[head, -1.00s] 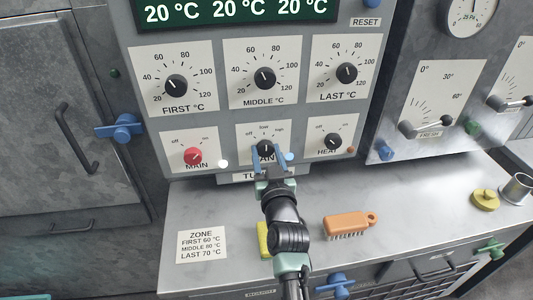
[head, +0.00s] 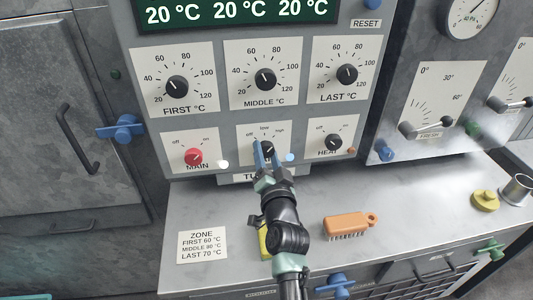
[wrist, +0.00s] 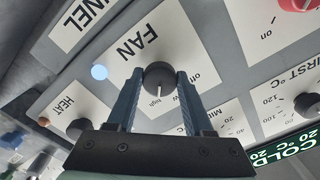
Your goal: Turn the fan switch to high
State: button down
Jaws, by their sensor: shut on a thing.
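The black fan knob (head: 267,148) is in the lower middle of the control panel, with off, low and high marked around it. My gripper (head: 264,151) is at it, its blue fingers reaching to the panel and partly covering the knob and the FAN label. In the wrist view the knob (wrist: 158,77) sits between the two fingers of my gripper (wrist: 156,80), which are shut on it. Its white pointer is directed down in that view, close to the word "high".
The red main knob (head: 194,157) is left of the fan knob and the heat knob (head: 333,142) right of it. Temperature dials are above. An orange brush (head: 350,225) and a yellow thing (head: 264,240) lie on the counter (head: 410,200) below.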

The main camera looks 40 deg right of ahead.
jog(key=shift+m, duration=0.5)
jog(key=shift+c, duration=1.5)
grip_release()
jog(key=p+v, duration=0.2)
jog(key=v, duration=1.1)
jog(key=shift+p, duration=0.35)
